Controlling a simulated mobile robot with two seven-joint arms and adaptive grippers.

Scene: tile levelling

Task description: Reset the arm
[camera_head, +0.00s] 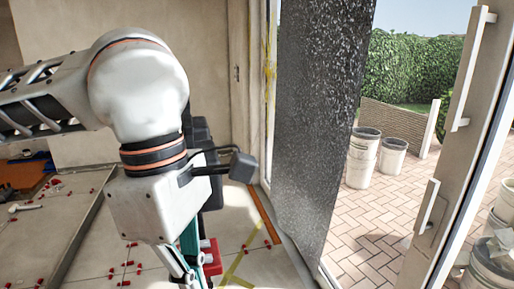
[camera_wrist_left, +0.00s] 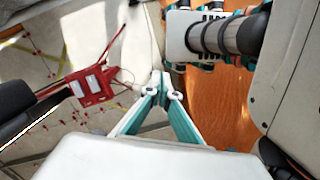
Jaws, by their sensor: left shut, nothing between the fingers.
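My left arm comes in from the left in the head view and bends downward. My left gripper (camera_head: 186,268) points down over the tiled floor, partly cut off by the bottom edge. In the left wrist view its teal fingers (camera_wrist_left: 160,82) meet at the tips, shut with nothing between them. My right gripper does not show in either view.
Light floor tiles (camera_head: 100,240) with several small red levelling pieces lie below. A red object (camera_wrist_left: 92,86) with white patches shows in the wrist view. A dark speckled panel (camera_head: 315,110) stands right of the arm. Beyond an open door (camera_head: 455,170) are several buckets (camera_head: 391,156) on paving.

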